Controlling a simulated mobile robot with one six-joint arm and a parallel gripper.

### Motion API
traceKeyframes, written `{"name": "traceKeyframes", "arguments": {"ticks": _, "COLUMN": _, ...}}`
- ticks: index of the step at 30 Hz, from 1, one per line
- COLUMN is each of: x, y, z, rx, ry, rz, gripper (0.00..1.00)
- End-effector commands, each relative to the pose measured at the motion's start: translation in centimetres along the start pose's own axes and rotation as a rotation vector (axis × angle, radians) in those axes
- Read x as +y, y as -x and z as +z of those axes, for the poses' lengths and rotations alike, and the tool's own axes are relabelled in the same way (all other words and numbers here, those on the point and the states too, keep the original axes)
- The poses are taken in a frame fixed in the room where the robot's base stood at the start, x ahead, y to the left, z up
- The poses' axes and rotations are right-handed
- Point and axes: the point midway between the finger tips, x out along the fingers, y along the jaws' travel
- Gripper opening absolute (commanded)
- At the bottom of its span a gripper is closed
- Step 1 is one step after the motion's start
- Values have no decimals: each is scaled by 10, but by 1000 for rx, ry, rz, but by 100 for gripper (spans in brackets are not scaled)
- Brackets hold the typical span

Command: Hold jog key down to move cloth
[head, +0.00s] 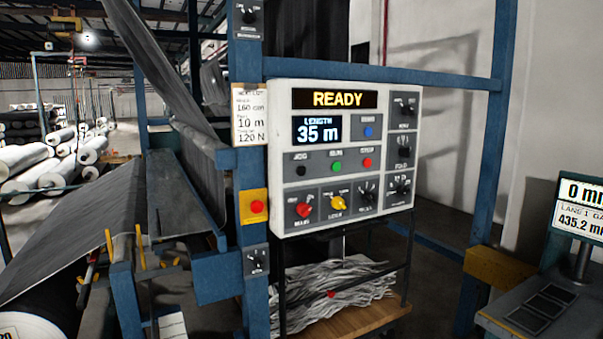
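A white control panel (343,155) hangs on a blue frame in the middle of the head view. Its display reads READY (337,99), and the length screen (317,131) reads 35 m. The jog key (301,170) is a small dark button at the panel's left, under a JOG label. A green button (336,166) and a red button (367,162) sit to its right. Dark grey cloth (85,215) runs over the machine at the left. My gripper is not in view.
A red button on a yellow box (254,206) is left of the panel. Blue posts (487,150) frame the panel. A cart with grey scraps (335,290) stands below. A bench with a screen (578,212) is at right. White rolls (60,160) lie at far left.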

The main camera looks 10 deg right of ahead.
Motion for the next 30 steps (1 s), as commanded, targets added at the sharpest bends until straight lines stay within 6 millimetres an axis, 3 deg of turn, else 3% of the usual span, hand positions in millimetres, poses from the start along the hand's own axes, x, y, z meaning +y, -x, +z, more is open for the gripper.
{"name": "traceKeyframes", "arguments": {"ticks": 1, "x": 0, "y": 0, "z": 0, "rx": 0, "ry": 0, "rz": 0, "gripper": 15}}
{"name": "traceKeyframes", "arguments": {"ticks": 4, "x": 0, "y": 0, "z": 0, "rx": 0, "ry": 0, "rz": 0, "gripper": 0}}
{"name": "traceKeyframes", "arguments": {"ticks": 30, "x": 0, "y": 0, "z": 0, "rx": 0, "ry": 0, "rz": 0, "gripper": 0}}
